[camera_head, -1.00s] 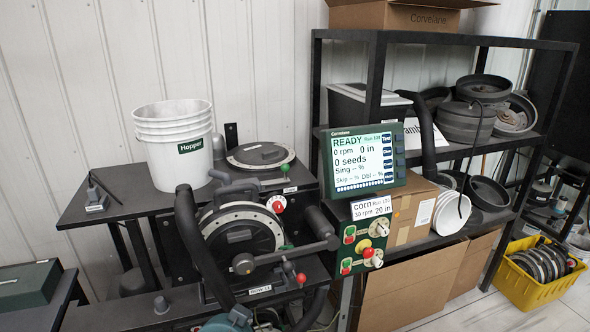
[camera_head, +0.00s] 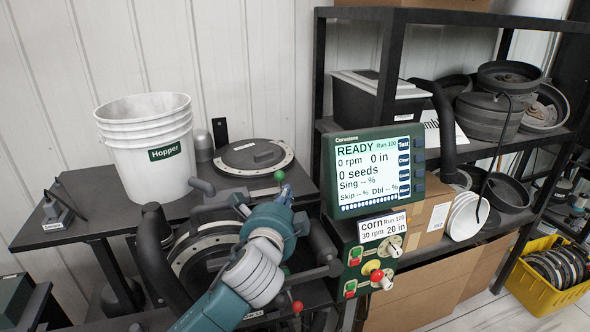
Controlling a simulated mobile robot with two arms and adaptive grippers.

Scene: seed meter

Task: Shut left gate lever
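My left arm reaches up from the bottom centre, and its gripper end (camera_head: 284,196) is over the right side of the seed meter (camera_head: 192,258). The fingers are hidden behind my wrist, so I cannot tell whether they are open or shut, or touching anything. A lever with a green ball knob (camera_head: 279,175) stands just beyond my gripper end, on the rear unit by the round plate. A lever with a red ball knob (camera_head: 298,306) is lower, below my wrist. The red knob between these two is hidden behind my arm. My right gripper is not in view.
The white hopper bucket (camera_head: 147,146) stands at left. The monitor (camera_head: 373,169) reads READY, 0 rpm, with a button panel (camera_head: 372,271) below it, right of my wrist. A black hose (camera_head: 160,264) rises at front left. Shelves (camera_head: 469,145) hold bowls and boxes at right.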

